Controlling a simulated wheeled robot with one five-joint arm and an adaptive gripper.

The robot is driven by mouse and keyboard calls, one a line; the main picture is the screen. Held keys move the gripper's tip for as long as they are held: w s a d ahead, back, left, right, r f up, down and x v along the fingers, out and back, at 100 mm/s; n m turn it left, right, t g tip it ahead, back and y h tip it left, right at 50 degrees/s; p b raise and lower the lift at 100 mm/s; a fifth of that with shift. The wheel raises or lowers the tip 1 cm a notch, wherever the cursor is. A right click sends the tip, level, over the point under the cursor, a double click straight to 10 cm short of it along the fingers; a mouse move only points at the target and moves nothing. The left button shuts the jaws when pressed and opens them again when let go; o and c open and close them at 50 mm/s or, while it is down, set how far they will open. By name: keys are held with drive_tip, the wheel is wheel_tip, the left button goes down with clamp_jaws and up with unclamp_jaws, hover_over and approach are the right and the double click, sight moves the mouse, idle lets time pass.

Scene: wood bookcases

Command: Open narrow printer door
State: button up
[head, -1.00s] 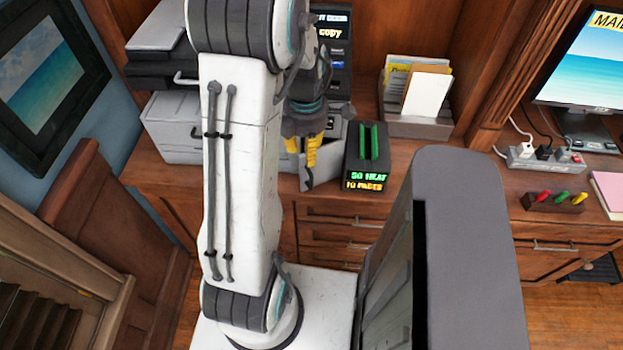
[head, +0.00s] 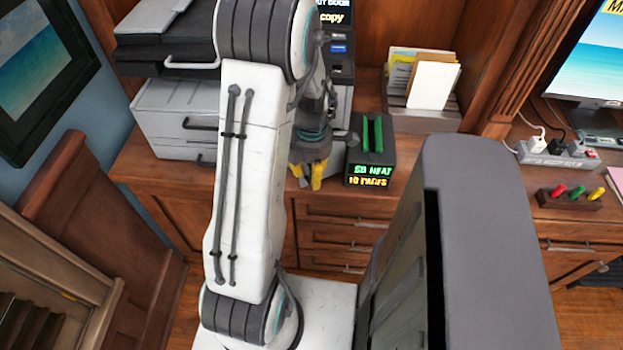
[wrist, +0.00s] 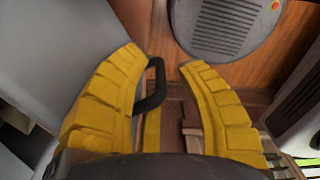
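The grey printer (head: 165,122) stands on the wooden counter at the left, its middle hidden behind my arm. My gripper (head: 309,180) is at its front right, with its yellow fingers pointing down by the counter's front edge. In the wrist view my gripper (wrist: 165,95) is open. A dark handle (wrist: 152,88) shows between the fingers, close to the left one and not clamped by both. A large grey panel (wrist: 60,45) lies left of it. I cannot tell whether the handle touches the left finger, or how far the narrow door stands open.
A black box with green lettering (head: 370,150) stands just right of my gripper. A paper holder (head: 420,117), a power strip (head: 555,155) and a monitor (head: 597,60) are farther right. A round grey ribbed object (wrist: 225,25) shows in the wrist view.

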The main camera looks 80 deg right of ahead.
drive_tip(key=shift+f, duration=0.4)
clamp_jaws()
idle(0.5)
